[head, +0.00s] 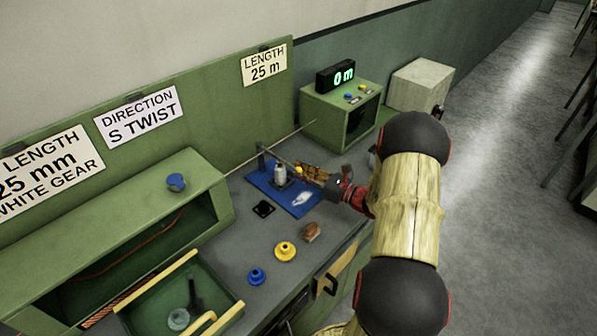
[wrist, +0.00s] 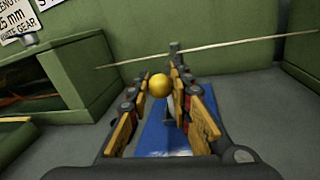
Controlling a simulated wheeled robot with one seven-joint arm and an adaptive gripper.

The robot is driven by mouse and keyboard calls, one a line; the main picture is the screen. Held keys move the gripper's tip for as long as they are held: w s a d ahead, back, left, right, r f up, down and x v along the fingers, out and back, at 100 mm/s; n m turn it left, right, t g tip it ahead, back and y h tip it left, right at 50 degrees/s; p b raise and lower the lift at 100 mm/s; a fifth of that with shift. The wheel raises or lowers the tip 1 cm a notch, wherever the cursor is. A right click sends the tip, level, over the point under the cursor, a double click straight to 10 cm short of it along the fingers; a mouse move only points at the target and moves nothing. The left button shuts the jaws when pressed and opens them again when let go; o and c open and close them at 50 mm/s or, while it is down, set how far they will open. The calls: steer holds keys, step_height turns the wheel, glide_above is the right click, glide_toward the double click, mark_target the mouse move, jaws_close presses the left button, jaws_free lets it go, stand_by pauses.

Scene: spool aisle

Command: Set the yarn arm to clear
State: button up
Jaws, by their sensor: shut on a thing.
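The yarn arm shows in the head view as a thin dark rod (head: 284,160) running from a small post on a blue plate (head: 262,181). A yellow ball knob (head: 299,171) shows near my gripper (head: 312,174). In the wrist view the yellow knob (wrist: 159,86) sits between the two fingers of my gripper (wrist: 157,80), which is shut on it. The blue plate (wrist: 152,142) lies below the fingers. The knob's joint with the rod is hidden by the fingers. Which setting the arm is at I cannot tell.
A pale yarn (head: 274,146) stretches behind the plate to a green box (head: 322,118) with a display (head: 336,76) reading 0 m. A yellow gear (head: 285,251), a blue gear (head: 257,276) and a brown item (head: 311,232) stand in front. A green tray (head: 150,310) lies at lower left.

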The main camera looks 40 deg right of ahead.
jaws_close()
stand_by(0.4)
